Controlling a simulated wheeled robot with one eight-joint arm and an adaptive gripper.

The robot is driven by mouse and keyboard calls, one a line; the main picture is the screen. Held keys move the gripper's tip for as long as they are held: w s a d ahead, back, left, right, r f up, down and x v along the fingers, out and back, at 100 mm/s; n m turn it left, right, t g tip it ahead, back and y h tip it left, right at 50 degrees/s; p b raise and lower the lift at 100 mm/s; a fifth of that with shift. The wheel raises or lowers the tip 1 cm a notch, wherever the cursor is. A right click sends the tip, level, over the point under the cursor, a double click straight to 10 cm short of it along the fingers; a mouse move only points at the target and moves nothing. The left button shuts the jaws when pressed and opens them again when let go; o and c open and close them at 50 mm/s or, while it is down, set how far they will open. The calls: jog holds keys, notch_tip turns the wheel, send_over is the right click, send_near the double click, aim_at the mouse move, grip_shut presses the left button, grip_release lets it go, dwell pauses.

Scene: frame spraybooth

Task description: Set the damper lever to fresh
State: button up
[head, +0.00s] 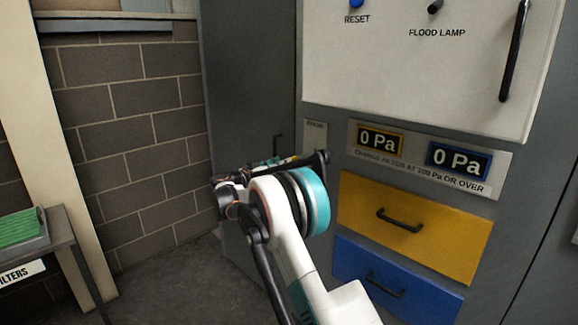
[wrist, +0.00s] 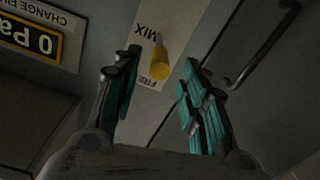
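The damper lever has a yellow knob (wrist: 160,68) on a short pale stem in the wrist view. It stands on a pale label plate (wrist: 172,32) marked "MIX" and, partly hidden by the knob, "FRE…". The lettering appears upside down there. My gripper (wrist: 157,84) is open, with one teal-padded finger on each side of the knob and gaps visible on both sides. I cannot tell its depth from the knob. In the head view the top of the plate (head: 315,133) shows, while my arm hides most of the lever area.
A gauge panel (head: 480,188) with two "0 Pa" displays is right of the plate. Below it are a yellow drawer (head: 440,235) and a blue drawer (head: 425,295) with protruding handles. A dark door handle (wrist: 262,50) is near the right finger. A filter table (head: 60,243) stands left.

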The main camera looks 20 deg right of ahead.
aim_at(299, 157)
jog(key=shift+b+x, duration=0.5)
jog(key=shift+x, duration=2.05)
grip_shut()
